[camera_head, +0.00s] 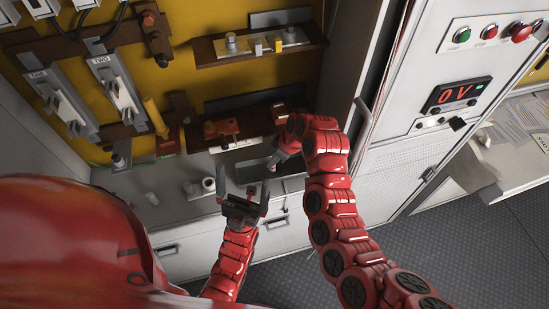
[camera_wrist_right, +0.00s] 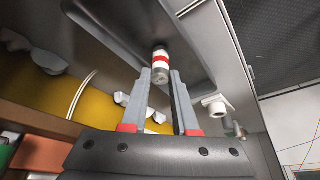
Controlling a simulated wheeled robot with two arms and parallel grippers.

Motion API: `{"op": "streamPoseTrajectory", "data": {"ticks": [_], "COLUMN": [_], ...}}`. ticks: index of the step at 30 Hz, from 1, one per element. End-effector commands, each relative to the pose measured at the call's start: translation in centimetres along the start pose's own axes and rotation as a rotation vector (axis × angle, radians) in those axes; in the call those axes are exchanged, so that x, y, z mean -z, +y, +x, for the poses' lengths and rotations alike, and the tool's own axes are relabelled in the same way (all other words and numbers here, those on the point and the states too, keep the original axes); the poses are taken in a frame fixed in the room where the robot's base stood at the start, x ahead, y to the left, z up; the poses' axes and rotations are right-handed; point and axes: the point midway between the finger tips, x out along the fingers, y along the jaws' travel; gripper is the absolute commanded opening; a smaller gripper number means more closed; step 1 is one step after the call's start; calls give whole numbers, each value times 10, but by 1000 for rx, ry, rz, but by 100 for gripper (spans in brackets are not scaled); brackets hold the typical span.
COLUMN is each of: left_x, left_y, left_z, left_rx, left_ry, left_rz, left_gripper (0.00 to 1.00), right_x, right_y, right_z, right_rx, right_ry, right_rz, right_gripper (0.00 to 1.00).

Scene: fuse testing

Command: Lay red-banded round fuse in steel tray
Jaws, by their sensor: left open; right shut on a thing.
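The round fuse (camera_wrist_right: 160,57), white with red bands and a metal cap, is between the fingertips of my right gripper (camera_wrist_right: 163,78) in the right wrist view. That gripper is shut on it. In the head view my right gripper (camera_head: 273,162) points down over the grey counter, and its fuse is too small to make out. My left gripper (camera_head: 243,190) is open and empty, in front of the counter's edge.
The grey counter (camera_head: 170,187) carries a few small cylindrical parts (camera_head: 208,184). Fuse holders (camera_head: 115,88) and a brown shelf (camera_head: 225,52) are on the yellow back wall. A white cabinet with a red 0 V display (camera_head: 457,94) stands at right.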

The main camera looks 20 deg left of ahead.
Motion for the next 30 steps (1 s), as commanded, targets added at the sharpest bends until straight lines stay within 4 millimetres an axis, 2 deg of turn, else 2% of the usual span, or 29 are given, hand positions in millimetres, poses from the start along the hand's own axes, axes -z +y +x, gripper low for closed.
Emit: {"op": "streamPoseTrajectory", "data": {"ticks": [8,9,14,24,30], "left_x": [-1,0,0,-1,-2], "left_y": [0,0,0,0,1], "left_z": [-4,-3,-3,-4,-13], "left_rx": [0,0,0,0,0], "left_ry": [0,0,0,0,0], "left_rz": [0,0,0,0,0], "left_gripper": [100,100,100,100,100], "right_x": [-2,-2,-2,-2,-2], "right_y": [0,0,0,0,1], "right_z": [6,5,5,4,-12], "right_rx": [0,0,0,-1,-4], "right_ry": [0,0,0,1,2], "right_rz": [0,0,0,0,-2], "right_gripper": [0,33,62,63,63]}}
